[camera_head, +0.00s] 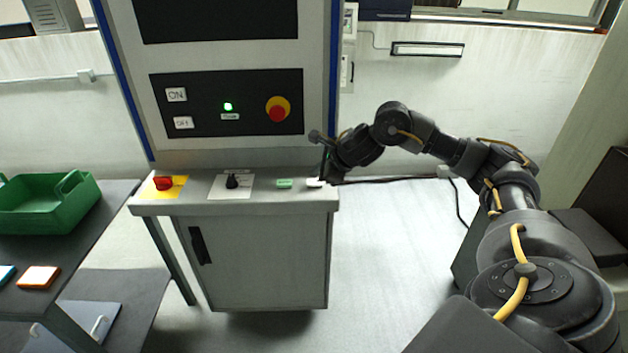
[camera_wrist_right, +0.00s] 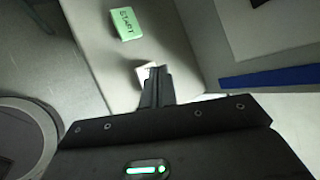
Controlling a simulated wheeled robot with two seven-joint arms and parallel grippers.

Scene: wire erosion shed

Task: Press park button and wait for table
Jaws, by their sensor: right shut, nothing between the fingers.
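A small white button (camera_head: 315,183), which looks like the park button, sits at the right end of the cabinet's narrow ledge. My right gripper (camera_head: 323,172) is over it, shut and empty, pointing down. In the right wrist view the shut fingers (camera_wrist_right: 157,82) cover part of the white button (camera_wrist_right: 145,72) and hide its lettering. I cannot tell whether the fingertips touch it. A green button (camera_head: 284,184) is just left of it; in the wrist view this green button (camera_wrist_right: 126,24) reads START. The table is not clearly identifiable. My left gripper is out of view.
The ledge also holds a black knob (camera_head: 232,181) and a red button on yellow (camera_head: 164,184). The upper panel has a lit green lamp (camera_head: 228,107) and a red emergency stop (camera_head: 278,109). A green bin (camera_head: 48,219) stands on a dark bench at left.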

